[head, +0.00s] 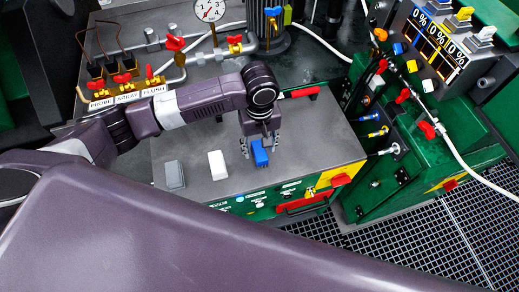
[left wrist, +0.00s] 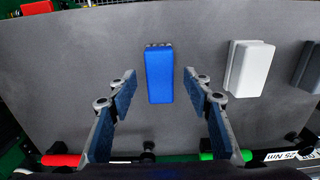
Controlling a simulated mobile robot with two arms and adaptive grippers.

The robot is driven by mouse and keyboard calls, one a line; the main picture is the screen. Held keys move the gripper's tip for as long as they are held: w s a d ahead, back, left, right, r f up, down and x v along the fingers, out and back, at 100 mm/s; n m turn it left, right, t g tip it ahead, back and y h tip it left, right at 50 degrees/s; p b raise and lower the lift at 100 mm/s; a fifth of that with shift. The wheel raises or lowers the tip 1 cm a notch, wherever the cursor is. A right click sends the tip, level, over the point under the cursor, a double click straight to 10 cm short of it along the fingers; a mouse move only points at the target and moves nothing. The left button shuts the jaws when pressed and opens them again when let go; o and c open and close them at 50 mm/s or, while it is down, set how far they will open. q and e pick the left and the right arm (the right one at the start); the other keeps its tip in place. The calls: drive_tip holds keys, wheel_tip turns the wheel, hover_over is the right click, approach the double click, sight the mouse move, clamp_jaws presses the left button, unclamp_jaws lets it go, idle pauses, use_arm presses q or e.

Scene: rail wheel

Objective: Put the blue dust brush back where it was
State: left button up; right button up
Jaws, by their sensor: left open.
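The blue dust brush (head: 260,154) sits on the grey top of a green cabinet (head: 310,140). In the left wrist view the blue brush (left wrist: 159,75) stands between the tips of my left gripper (left wrist: 160,82), with a gap visible on both sides. My left gripper (head: 260,143) is open and points down at the brush from above in the head view. Its fingers hide part of the brush's surroundings there. I cannot tell the exact height of the fingertips over the top. My right gripper is in neither view.
A white brush-like block (head: 217,164) and a grey one (head: 174,176) lie in a row left of the blue brush. A red handle (head: 306,92) is at the top's back edge. Valves and a gauge (head: 209,9) stand behind. A green panel (head: 420,130) stands right.

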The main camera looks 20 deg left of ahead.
sight(260, 150)
use_arm(q)
wheel_tip(260, 150, up, 10)
drive_tip(key=shift+b, duration=0.45)
